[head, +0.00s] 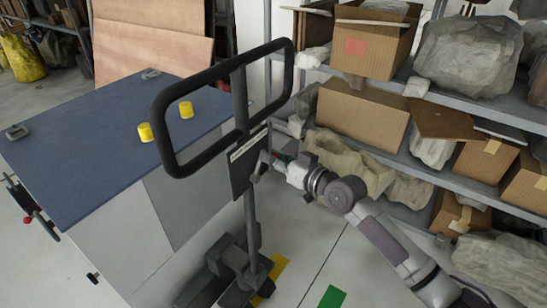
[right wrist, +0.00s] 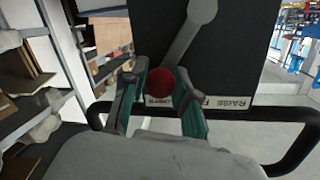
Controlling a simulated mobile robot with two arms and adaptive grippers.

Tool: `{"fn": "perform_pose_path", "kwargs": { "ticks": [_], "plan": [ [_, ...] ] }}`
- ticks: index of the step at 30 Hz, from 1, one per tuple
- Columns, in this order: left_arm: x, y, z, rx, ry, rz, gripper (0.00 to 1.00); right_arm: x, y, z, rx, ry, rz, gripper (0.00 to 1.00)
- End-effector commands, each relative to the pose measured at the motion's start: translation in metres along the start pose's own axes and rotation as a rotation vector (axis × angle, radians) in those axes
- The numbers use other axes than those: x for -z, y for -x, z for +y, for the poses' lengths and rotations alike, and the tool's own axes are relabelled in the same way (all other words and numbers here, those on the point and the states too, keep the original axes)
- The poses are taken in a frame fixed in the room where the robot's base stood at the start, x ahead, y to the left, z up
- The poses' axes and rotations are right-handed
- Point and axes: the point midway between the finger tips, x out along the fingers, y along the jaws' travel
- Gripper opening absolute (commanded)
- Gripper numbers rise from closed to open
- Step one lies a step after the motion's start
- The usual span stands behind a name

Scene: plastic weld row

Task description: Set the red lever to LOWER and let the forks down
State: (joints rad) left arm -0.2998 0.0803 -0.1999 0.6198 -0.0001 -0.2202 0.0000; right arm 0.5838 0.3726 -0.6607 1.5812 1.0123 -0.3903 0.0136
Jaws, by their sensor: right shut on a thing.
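The red lever's round knob (right wrist: 160,83) sits between the fingers of my right gripper (right wrist: 160,100) in the right wrist view. Its grey arm (right wrist: 189,40) runs from a dark plate (right wrist: 240,55). The plate has a RAISE label (right wrist: 238,101) to the right of the knob; another label behind the knob is mostly hidden. In the head view my right gripper (head: 281,164) is at the plate (head: 243,172) below the black loop handle (head: 163,110). It is shut on the lever. The truck's grey base (head: 225,265) stands on the floor; I cannot make out the forks. My left gripper is not in view.
A blue-topped table (head: 85,140) with two yellow cylinders (head: 145,132) (head: 186,109) stands at left. Shelves with cardboard boxes (head: 362,115) and wrapped bundles stand close on the right. Floor shows at the bottom, with a green mark (head: 331,297).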

Motion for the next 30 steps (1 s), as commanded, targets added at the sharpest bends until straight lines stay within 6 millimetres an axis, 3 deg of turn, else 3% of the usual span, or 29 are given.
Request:
{"fn": "perform_pose_path", "kwargs": {
  "ticks": [1,6,17,20,30],
  "plan": [
    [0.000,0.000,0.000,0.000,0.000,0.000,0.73,0.000,0.000,0.001,-0.002,-0.001,-0.001,0.31],
    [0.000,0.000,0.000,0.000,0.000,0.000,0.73,0.000,0.000,0.001,-0.001,0.000,-0.001,0.55],
    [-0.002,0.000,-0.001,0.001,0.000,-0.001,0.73,0.000,0.005,0.001,-0.001,0.002,0.000,0.55],
    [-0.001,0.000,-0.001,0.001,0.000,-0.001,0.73,-0.001,0.018,0.002,-0.002,0.002,-0.001,0.55],
    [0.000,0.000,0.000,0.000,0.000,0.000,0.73,-0.001,0.089,0.001,-0.002,0.002,-0.003,0.55]
  ]
}}
